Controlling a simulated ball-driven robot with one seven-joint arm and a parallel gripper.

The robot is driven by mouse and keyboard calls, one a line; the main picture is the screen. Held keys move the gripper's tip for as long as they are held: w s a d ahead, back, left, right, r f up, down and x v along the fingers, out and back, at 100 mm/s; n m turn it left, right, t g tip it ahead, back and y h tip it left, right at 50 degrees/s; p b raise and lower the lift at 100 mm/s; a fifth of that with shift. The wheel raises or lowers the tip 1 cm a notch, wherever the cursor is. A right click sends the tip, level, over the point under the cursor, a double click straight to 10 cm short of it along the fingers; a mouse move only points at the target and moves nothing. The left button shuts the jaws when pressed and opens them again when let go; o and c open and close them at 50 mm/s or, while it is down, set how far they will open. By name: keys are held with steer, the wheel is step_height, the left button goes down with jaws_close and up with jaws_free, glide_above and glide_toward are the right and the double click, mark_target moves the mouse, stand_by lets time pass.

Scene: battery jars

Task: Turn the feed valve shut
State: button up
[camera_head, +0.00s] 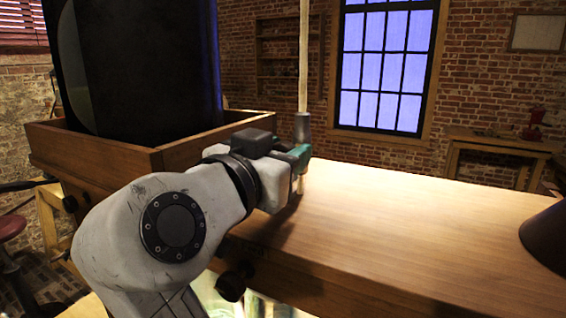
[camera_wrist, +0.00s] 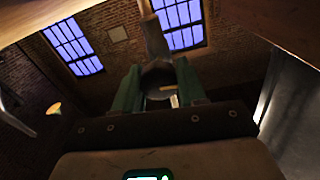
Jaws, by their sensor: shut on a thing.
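A pale upright pipe (camera_head: 303,55) comes down to a grey cylindrical fitting (camera_head: 302,127) near the tabletop's back left edge. This fitting appears to be the feed valve's body; the handle cannot be made out clearly in the head view. My gripper (camera_head: 299,156), with green fingers, is at the fitting's lower end. In the wrist view my gripper (camera_wrist: 158,82) has a finger on each side of a dark rounded part of the feed valve (camera_wrist: 158,74) and is shut on it. The grey fitting (camera_wrist: 153,38) rises beyond it. The fingers hide part of the valve.
A large dark jar (camera_head: 150,70) stands in a wooden tray (camera_head: 195,135) left of the pipe. The wooden tabletop (camera_head: 400,215) is bare to the right, with a dark rounded object (camera_head: 546,238) at its right edge. A side bench (camera_head: 490,143) stands at the back wall.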

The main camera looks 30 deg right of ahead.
steer(key=m+b, duration=0.1)
steer(key=b, duration=0.1)
steer(key=m+b, duration=0.2)
steer(key=b, duration=0.1)
steer(key=shift+f, duration=0.35)
steer(key=m+b, duration=0.4)
steer(key=b, duration=0.2)
steer(key=shift+s+m, duration=0.1)
steer(key=shift+m, duration=0.3)
steer(key=m+b, duration=0.3)
steer(key=m, duration=0.1)
steer(key=shift+r+b, duration=0.1)
steer(key=shift+b, duration=0.3)
steer(key=shift+d+m+b, duration=0.1)
steer(key=shift+m+b, duration=1.15)
steer(key=shift+m, duration=1.25)
steer(key=o, duration=1)
steer(key=shift+s, duration=0.1)
